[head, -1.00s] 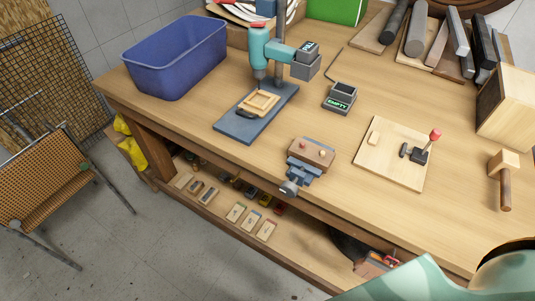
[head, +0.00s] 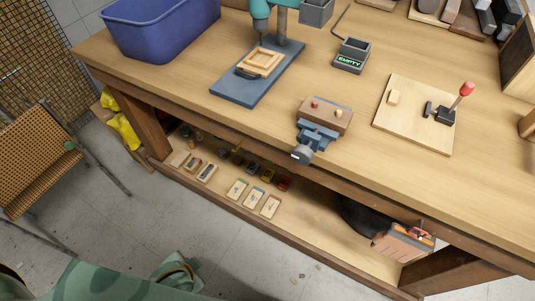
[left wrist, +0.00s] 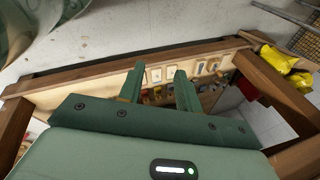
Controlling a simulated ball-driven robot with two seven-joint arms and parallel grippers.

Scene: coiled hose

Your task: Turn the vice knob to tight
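The vice (head: 318,134) is blue-grey and sits at the front edge of the workbench in the head view. A brown wooden block with a red and a pale peg (head: 325,114) is on top of it. Its round grey knob (head: 302,154) faces the front, with a small white mark; I cannot read its setting. My left gripper (left wrist: 159,82) is open and empty in the left wrist view, its two green fingers apart, with the lower shelf behind them. It is away from the vice. My right gripper is not in view.
A blue bin (head: 160,35), a drill press (head: 261,25), an "EMPTY" display box (head: 351,56) and a board with a red-knobbed lever (head: 462,90) stand on the bench. The lower shelf (head: 315,242) holds cards and small items. A chair (head: 40,160) stands left.

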